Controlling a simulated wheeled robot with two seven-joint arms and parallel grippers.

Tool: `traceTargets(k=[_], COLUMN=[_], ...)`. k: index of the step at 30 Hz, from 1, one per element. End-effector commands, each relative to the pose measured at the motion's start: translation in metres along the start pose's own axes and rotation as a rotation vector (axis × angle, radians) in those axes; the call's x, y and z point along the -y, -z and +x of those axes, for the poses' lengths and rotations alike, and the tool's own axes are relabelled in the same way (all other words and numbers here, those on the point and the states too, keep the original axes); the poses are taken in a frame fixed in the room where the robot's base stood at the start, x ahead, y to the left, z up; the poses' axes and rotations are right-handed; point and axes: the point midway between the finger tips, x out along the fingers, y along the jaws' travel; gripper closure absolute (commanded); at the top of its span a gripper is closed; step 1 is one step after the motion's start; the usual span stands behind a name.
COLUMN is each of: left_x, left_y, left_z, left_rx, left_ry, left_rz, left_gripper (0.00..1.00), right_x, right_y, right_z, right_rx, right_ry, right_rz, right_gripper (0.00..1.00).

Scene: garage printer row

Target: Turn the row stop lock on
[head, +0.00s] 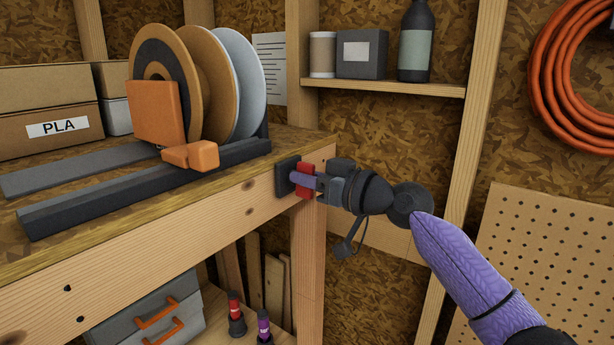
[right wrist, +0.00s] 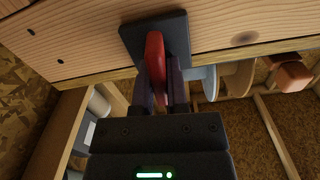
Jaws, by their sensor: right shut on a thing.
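The row stop lock appears as a red handle (head: 305,170) on a dark backplate (head: 285,178) fixed to the front face of the wooden bench near its right end. My right gripper (head: 308,183) reaches it from the right, with its purple-tipped fingers shut on the red handle. In the right wrist view the red handle (right wrist: 155,58) stands between the fingers (right wrist: 160,92), and the dark backplate (right wrist: 178,38) lies flat against the wood. The fingers hide part of the handle. Which setting the lock is in cannot be told. My left gripper is not in view.
The wooden bench (head: 150,243) carries a dark rail with spools (head: 205,80) and an orange block (head: 157,110). A grey case (head: 145,312) and small red and purple items stand below. A shelf (head: 390,88), pegboard (head: 550,250) and orange hose (head: 560,90) are behind.

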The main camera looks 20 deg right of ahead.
Motion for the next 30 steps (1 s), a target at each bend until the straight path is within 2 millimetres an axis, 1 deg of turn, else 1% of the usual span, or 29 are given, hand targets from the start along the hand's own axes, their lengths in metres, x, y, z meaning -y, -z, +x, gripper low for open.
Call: traceTargets(k=[17,30], left_x=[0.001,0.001], left_y=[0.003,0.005], left_z=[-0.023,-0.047], left_rx=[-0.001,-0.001], left_ry=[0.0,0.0], left_rz=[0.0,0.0], left_gripper=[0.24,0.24], right_x=[-0.003,-0.005], right_y=[0.002,0.001], right_z=[0.0,0.0], right_rx=[-0.002,-0.002], right_ry=[0.0,0.0], right_rz=[0.522,0.94], right_gripper=[1.0,1.0])
